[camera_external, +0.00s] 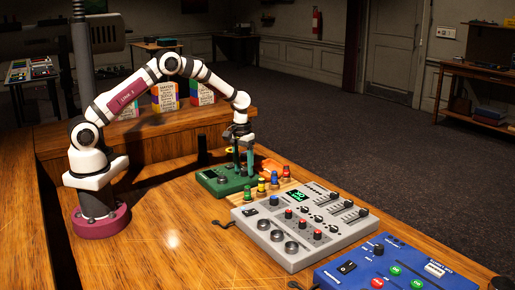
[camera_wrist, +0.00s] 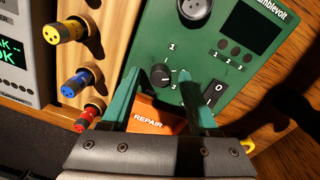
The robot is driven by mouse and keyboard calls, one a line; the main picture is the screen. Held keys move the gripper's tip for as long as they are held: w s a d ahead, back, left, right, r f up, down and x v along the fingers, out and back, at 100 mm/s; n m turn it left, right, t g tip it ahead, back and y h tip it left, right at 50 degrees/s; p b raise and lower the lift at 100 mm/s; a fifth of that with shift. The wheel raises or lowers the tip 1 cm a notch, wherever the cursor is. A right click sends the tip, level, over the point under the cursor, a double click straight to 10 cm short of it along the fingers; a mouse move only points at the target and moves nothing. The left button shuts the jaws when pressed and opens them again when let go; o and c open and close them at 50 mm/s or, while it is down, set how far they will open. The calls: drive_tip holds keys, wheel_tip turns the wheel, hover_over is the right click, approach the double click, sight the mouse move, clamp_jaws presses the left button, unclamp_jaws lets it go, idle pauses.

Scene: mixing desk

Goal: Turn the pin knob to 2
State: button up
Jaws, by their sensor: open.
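A green panel box (camera_external: 212,187) stands on the desk below my gripper (camera_external: 238,160). In the wrist view the green panel (camera_wrist: 150,28) carries a small round black knob (camera_wrist: 159,76), with a "1" above it and a "3" below it. I cannot make out a "2" clearly; a finger covers part of the panel right of the knob. My gripper (camera_wrist: 158,77) is open, with its two teal fingers on either side of the knob. I cannot tell whether they touch it. Where the knob's pointer is set is too small to read surely.
An orange "REPAIR" piece (camera_wrist: 147,119) lies between the fingers' lower parts in view. Coloured plugs (camera_wrist: 75,82) stand on a wooden strip beside the panel. A grey mixer (camera_external: 300,228) and a blue box (camera_external: 385,268) are further right. The desk's front left is clear.

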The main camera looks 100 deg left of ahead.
wheel_tip(320, 180, up, 16)
drive_tip(key=shift+s+a, duration=0.15)
drive_tip(key=shift+s, duration=0.2)
drive_tip(key=shift+f, duration=0.1)
drive_tip(key=s+d+r+m, duration=0.2)
drive_tip(key=d+m, duration=0.1)
drive_tip(key=d, duration=0.4)
drive_tip(key=s+d+r+m, duration=0.2)
drive_tip(key=d+m, duration=0.1)
drive_tip(key=d, duration=0.4)
drive_tip(key=s+d+r+m, duration=0.3)
drive_tip(key=d, duration=0.5)
drive_tip(key=s+d+f+m+y, duration=0.1)
drive_tip(key=s+d+m, duration=0.3)
drive_tip(key=s, duration=0.4)
drive_tip(key=s+d+f+m+y, duration=0.1)
drive_tip(key=s+d+f+m, duration=0.3)
drive_tip(key=s, duration=0.3)
drive_tip(key=shift+s+d+m+g, duration=0.4)
drive_tip(key=shift+d+m, duration=0.05)
drive_tip(key=shift+m, duration=0.25)
